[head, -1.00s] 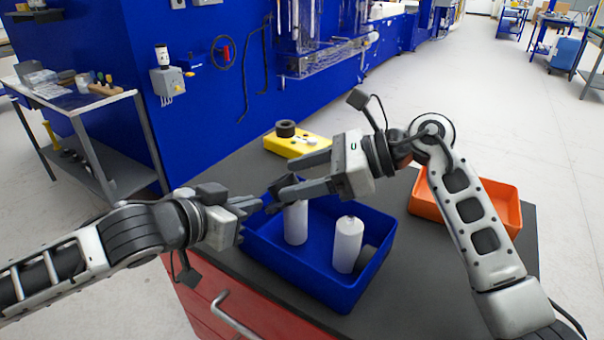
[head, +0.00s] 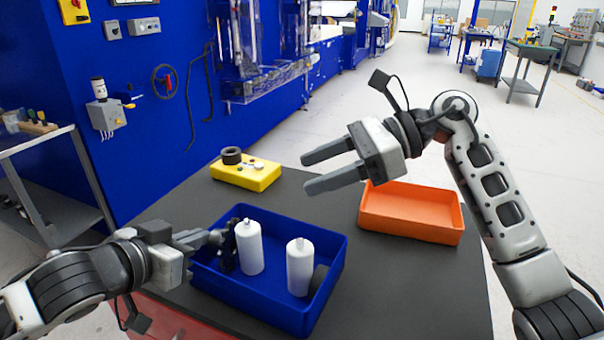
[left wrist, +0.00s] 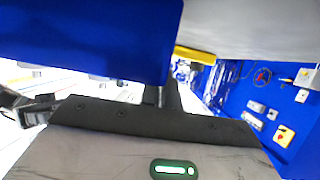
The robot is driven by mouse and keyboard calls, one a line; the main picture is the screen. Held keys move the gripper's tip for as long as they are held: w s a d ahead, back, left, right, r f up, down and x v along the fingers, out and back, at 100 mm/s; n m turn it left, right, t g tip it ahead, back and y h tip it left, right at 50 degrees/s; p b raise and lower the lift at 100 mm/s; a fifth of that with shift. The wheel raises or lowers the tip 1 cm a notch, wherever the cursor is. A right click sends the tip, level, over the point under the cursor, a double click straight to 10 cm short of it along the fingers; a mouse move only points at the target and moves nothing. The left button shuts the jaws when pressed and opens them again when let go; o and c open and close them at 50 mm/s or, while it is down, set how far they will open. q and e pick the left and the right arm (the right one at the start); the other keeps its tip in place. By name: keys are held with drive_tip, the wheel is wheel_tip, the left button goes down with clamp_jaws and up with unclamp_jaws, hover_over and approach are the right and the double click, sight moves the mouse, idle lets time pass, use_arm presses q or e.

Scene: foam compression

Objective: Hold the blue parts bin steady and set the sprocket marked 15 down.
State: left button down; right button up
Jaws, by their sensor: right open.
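The blue parts bin (head: 290,318) stands on the dark worktop (head: 400,290). My left gripper (head: 210,238) is at the bin's left rim and appears shut on that wall. In the left wrist view the blue bin wall (left wrist: 90,35) fills the upper left, close to the gripper. A black toothed part, apparently the sprocket (head: 229,250), stands on edge in the bin between the left wall and a white bottle; no number is readable. My right gripper (head: 305,172) is open and empty, above the worktop behind the bin.
Two white bottles, left (head: 249,248) and right (head: 299,268), stand in the bin. A dark round part (head: 319,277) lies by the right one. An orange tray (head: 412,212) sits at the right. A yellow box (head: 245,175) with a black ring on top is at the back left.

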idle(0.3)
use_arm(q)
drive_tip(key=c, duration=1.6)
unclamp_jaws()
drive_tip(key=shift+o, duration=0.2)
